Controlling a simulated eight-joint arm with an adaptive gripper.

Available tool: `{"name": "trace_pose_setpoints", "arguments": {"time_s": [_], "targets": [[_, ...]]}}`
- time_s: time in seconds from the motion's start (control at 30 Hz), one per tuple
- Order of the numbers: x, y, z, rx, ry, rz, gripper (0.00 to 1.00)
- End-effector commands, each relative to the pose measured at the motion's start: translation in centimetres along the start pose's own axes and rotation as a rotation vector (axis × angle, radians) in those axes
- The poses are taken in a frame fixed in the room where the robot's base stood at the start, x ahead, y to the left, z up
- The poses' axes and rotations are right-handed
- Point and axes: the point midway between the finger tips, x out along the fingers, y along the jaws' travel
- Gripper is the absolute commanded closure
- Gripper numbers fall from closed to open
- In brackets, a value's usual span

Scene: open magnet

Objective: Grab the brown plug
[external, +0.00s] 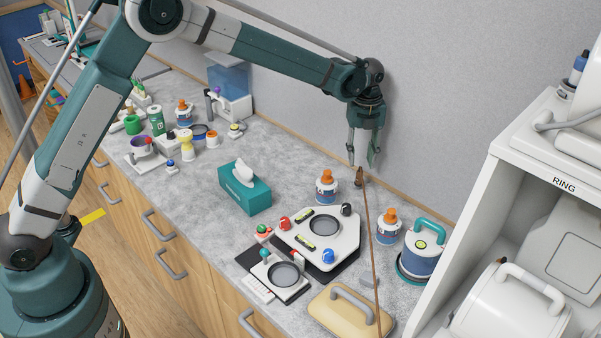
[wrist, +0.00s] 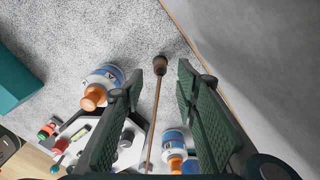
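The brown plug (external: 360,176) is a small dark brown piece at the upper end of a long thin brown cord or rod (external: 371,250). In the external view it shows just below my gripper (external: 363,158), whose fingers are apart. In the wrist view the plug (wrist: 160,66) appears in the gap between the fingertips of my open gripper (wrist: 159,72), its cord or rod running down the picture between the fingers. I cannot tell whether the plug is within the fingers' reach or slightly beyond the tips. Neither finger visibly grips it.
Orange-capped bottles (external: 326,188) stand near the plug. A white panel with knobs (external: 340,228), a teal tissue box (external: 245,190) and a tan handled case (external: 340,312) are on the grey counter (external: 300,165). The wall is close behind my gripper; a white shelf (external: 480,190) stands right.

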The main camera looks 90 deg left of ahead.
Motion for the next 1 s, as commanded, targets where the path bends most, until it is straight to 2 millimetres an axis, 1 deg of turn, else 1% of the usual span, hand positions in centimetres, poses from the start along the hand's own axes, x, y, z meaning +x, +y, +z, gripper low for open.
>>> {"name": "trace_pose_setpoints", "arguments": {"time_s": [0.17, 0.4, 0.5, 0.87, 1.0], "targets": [[0.3, 0.0, 0.0, 0.0, 0.0, 0.0, 0.69], [2.1, -0.1, 0.0, 0.0, 0.0, 0.0, 0.69], [2.5, 0.0, 0.0, 0.0, 0.0, 0.0, 0.69], [2.7, 0.0, 0.0, -0.001, 0.0, 0.0, 0.69], [3.4, 0.0, 0.0, -0.001, 0.0, 0.0, 0.69]]}}
